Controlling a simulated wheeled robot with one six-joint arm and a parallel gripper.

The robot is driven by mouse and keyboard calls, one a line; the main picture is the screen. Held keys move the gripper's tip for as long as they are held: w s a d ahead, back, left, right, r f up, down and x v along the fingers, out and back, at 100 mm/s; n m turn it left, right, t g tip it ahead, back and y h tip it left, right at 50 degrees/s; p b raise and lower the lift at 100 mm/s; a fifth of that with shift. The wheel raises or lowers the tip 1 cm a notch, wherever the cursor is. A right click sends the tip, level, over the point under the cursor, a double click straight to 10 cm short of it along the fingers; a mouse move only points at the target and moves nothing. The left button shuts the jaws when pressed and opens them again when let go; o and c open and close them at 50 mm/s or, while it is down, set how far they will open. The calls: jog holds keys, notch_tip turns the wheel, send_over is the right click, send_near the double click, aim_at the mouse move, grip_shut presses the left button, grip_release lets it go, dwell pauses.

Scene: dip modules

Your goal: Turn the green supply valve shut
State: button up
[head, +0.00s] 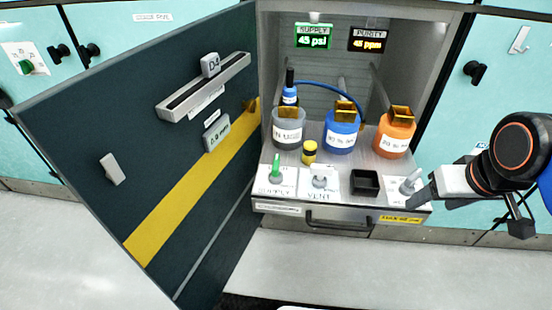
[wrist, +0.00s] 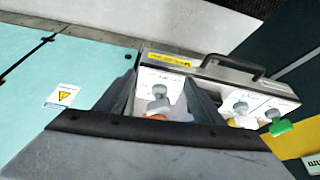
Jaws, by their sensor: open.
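The green supply valve (head: 275,168) sits on a white plate marked SUPPLY at the left front of the cabinet shelf. Its green handle points away from the shelf's front edge. In the wrist view the green handle (wrist: 280,127) shows at the right, outside the fingers. My gripper (head: 418,196) is open at the right front of the shelf, well to the right of the green valve. In the wrist view, a grey-handled valve (wrist: 160,92) appears between my open fingers (wrist: 159,78). I cannot tell whether they touch it.
A grey vent valve (head: 320,181) and a black square cup (head: 366,182) stand between the supply valve and my gripper. Grey, blue and orange bottles (head: 396,138) stand behind. The dark open door (head: 90,130) borders the left. The supply display (head: 313,37) reads 45 psi.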

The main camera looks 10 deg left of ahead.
jog(key=w+a+r+n+g, duration=0.1)
jog(key=w+a+r+n, duration=0.4)
jog(key=w+a+r, duration=0.15)
notch_tip(320, 180, up, 10)
jog(key=n+g, duration=0.3)
jog(key=n, duration=0.9)
send_over(276, 162)
notch_tip(276, 162, down, 17)
jog(key=shift+r, duration=0.2)
jog(key=shift+c, duration=0.2)
jog(key=c, duration=1)
